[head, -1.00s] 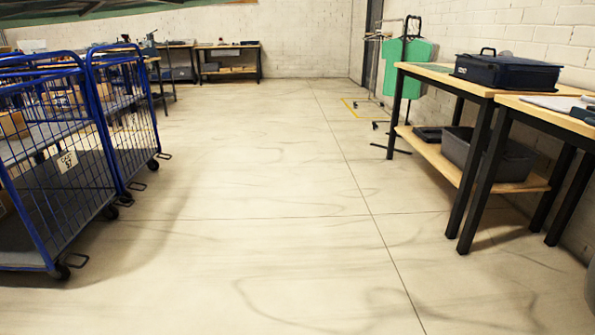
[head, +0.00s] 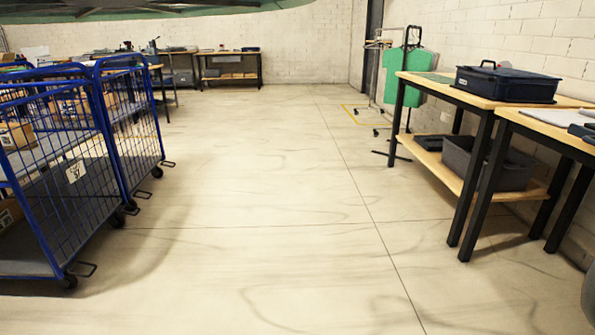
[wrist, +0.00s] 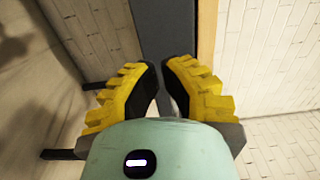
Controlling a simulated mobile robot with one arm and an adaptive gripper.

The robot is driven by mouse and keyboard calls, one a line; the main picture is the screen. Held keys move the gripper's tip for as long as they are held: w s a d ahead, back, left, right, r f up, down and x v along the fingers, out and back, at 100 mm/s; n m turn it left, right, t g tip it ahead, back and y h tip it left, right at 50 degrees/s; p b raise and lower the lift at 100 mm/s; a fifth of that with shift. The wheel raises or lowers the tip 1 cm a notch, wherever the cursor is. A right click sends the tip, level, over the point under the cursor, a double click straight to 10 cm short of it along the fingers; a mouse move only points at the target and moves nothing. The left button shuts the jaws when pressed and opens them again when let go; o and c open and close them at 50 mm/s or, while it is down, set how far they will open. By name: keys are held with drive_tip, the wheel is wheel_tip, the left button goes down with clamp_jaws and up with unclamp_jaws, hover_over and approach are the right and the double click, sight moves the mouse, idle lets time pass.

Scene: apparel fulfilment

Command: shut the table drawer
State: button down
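No drawer front can be made out in either view. Two wooden-topped tables with black legs stand along the right wall in the head view: the farther table (head: 432,84) and the nearer table (head: 530,121). Neither shows an open drawer from here. My gripper (wrist: 157,66) shows only in the wrist view. Its yellow and black fingers are a small way apart with nothing between them. Beyond it are a dark post or beam, a strip of wood and white brick wall, with no contact to be seen.
Blue wire carts (head: 60,190) stand on the left. A dark blue case (head: 507,83) lies on the farther table, with a grey bin (head: 487,163) on its lower shelf. A garment rack with a green shirt form (head: 403,72) stands behind. The middle floor (head: 260,200) is clear.

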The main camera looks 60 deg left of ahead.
drive_tip(key=p+v, duration=0.1)
drive_tip(key=v, duration=0.5)
drive_tip(key=shift+r+p, duration=0.2)
drive_tip(key=shift+p, duration=0.15)
